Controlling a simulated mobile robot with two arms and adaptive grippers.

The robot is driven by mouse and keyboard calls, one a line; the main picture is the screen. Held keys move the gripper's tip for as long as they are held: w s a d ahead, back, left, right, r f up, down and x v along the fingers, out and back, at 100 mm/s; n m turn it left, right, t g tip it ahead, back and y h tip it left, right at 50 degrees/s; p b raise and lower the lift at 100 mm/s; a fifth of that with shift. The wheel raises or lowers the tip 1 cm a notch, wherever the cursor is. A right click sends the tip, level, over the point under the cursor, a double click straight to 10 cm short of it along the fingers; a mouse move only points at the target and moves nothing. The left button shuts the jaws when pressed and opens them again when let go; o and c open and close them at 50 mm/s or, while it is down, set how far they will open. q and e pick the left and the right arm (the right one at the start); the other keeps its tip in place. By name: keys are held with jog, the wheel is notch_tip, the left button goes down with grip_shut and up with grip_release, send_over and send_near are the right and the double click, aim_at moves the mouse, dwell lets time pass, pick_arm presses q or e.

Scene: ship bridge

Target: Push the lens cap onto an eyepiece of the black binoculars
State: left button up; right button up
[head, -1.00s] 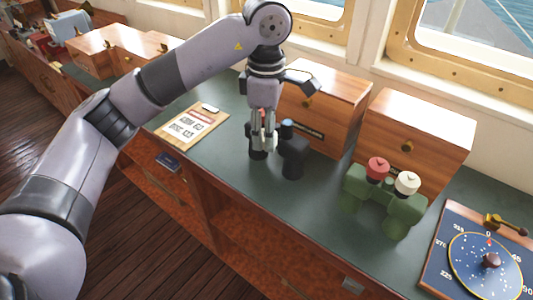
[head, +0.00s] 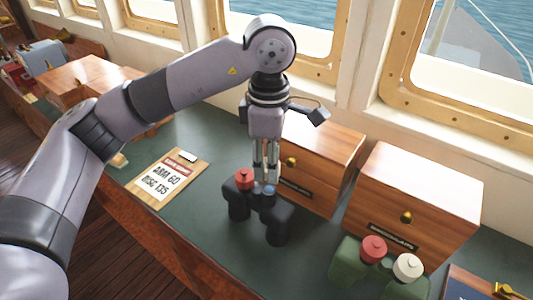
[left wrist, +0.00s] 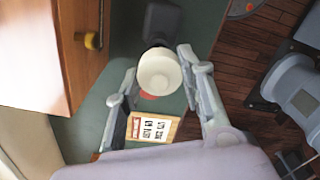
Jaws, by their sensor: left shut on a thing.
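The black binoculars (head: 277,222) stand upright on the green counter, with a red cap (head: 245,179) on the left eyepiece. The other eyepiece (head: 268,190) shows a bare bluish lens. My left gripper (head: 265,178) points straight down just behind and above the binoculars. In the left wrist view it is shut on a cream-white lens cap (left wrist: 160,72), one finger on each side. That cap is hard to make out in the head view. Part of the black binoculars (left wrist: 162,20) and a sliver of red show beyond it. My right gripper is out of view.
Green binoculars (head: 347,262) with a red and a white cap stand at the lower right. Wooden drawer boxes (head: 318,165) (head: 415,205) stand close behind and to the right. A clipboard (head: 168,178) lies to the left. The counter's front edge is close to the black binoculars.

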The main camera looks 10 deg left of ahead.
aim_at(268, 189)
pick_arm(q)
notch_tip(268, 189, down, 2)
jog(key=shift+f+b, duration=0.25)
jog(key=shift+b, duration=0.15)
notch_tip(268, 189, down, 2)
jog(key=shift+w+f+b, duration=0.1)
jog(key=shift+f+b, duration=0.1)
jog(key=shift+b, duration=0.85)
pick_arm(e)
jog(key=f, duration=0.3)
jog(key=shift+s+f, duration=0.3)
pick_arm(q)
jog(key=shift+f+b, duration=0.1)
jog(key=shift+b, duration=0.5)
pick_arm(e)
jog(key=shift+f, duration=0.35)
pick_arm(q)
jog(key=shift+f+b, duration=0.8)
jog(key=shift+b, duration=0.3)
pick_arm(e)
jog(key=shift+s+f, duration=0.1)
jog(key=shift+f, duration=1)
pick_arm(q)
jog(key=o, duration=0.8)
